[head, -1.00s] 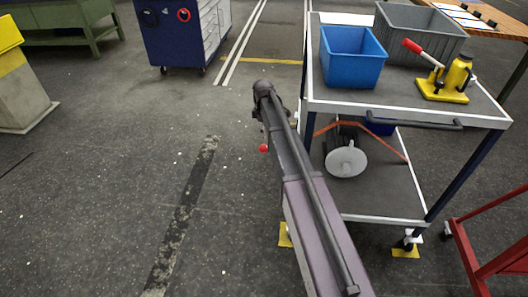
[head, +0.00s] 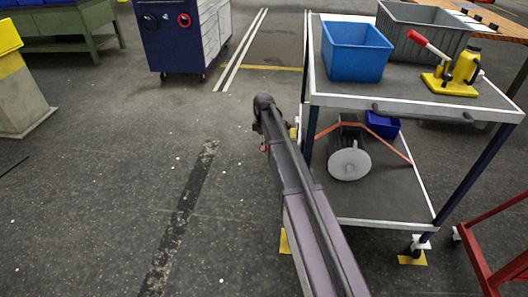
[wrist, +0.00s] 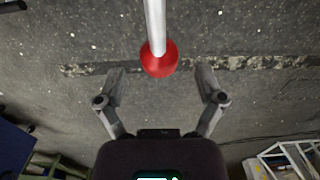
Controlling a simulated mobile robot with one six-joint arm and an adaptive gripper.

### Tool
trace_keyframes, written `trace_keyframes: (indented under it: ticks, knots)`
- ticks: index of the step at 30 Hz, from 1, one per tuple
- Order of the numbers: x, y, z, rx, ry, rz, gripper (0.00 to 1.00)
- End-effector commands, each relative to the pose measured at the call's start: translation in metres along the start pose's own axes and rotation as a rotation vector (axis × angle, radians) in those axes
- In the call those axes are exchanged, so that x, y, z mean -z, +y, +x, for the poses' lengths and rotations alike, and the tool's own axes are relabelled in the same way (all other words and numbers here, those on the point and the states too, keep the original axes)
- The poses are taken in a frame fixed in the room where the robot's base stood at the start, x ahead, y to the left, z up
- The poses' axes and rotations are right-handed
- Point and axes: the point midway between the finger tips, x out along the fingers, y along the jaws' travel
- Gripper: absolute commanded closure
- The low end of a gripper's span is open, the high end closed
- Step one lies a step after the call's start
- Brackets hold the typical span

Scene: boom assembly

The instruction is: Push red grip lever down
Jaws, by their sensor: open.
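In the wrist view a round red grip (wrist: 158,60) sits on the end of a pale metal rod (wrist: 154,20) that comes in from the top edge. My gripper (wrist: 162,76) is open, with one finger on each side of the red grip and no visible contact. In the head view a small red spot (head: 265,148) shows at the left edge of my arm, mostly hidden by it. My gripper's fingers cannot be made out there. A yellow jack (head: 455,75) on the cart has a pale lever with a red grip (head: 418,38), well right of my arm.
The cart (head: 385,108) stands just right of my arm. It carries a blue bin (head: 355,55) and a grey bin (head: 425,35). A red frame (head: 485,250) is at lower right. A blue cabinet (head: 180,40) stands behind. The floor at left is open.

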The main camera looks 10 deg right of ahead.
Motion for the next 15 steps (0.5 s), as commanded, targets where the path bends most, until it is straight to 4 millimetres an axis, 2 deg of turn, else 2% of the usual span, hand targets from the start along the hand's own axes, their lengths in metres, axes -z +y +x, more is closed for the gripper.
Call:
trace_keyframes:
  ticks: [1, 6, 15]
  knots:
    - [0.0, 0.0, 0.008, 0.0, 0.0, 0.0, 0.12]
    - [0.0, 0.0, 0.019, 0.0, 0.0, 0.0, 0.12]
    - [0.0, 0.0, 0.027, 0.0, 0.0, 0.0, 0.12]
